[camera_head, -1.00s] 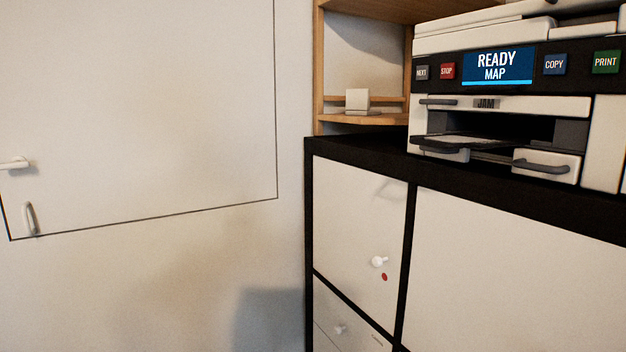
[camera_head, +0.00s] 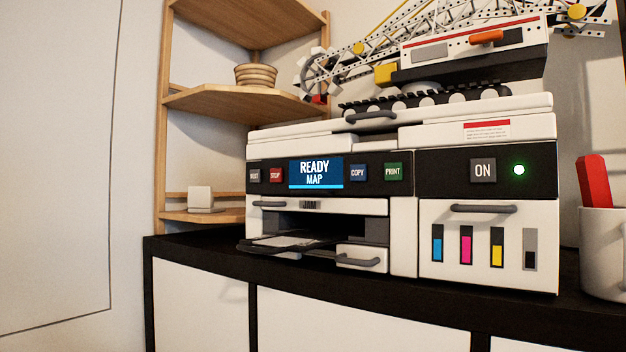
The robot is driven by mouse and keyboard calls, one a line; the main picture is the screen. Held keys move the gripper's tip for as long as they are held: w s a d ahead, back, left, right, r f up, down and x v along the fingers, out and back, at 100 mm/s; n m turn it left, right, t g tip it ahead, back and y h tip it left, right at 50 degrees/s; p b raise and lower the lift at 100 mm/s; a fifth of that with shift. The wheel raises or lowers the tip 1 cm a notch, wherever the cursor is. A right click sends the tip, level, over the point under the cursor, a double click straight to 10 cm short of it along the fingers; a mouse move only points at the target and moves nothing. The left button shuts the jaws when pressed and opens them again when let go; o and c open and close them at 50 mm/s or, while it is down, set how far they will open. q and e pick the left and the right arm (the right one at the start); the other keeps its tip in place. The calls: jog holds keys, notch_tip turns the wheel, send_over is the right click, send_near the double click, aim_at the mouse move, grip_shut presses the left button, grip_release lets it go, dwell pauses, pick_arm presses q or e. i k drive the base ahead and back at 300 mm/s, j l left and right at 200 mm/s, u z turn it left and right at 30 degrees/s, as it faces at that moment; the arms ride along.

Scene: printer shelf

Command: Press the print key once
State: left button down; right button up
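The blue screen (camera_head: 315,172) reads READY MAP. The NEXT key (camera_head: 254,174) and red STOP key (camera_head: 275,174) are left of the screen. Neither of my grippers is in view.
The printer stands on a black-topped cabinet (camera_head: 200,249). An output tray (camera_head: 270,245) juts out at its front. A white mug (camera_head: 604,255) with a red object (camera_head: 594,182) stands at right. A crane model (camera_head: 470,50) sits on top. A wooden shelf (camera_head: 215,101) is behind left.

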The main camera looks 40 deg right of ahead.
aim_at(393, 171)
jog(key=l+z, duration=0.2)
jog(key=z, duration=1.15)
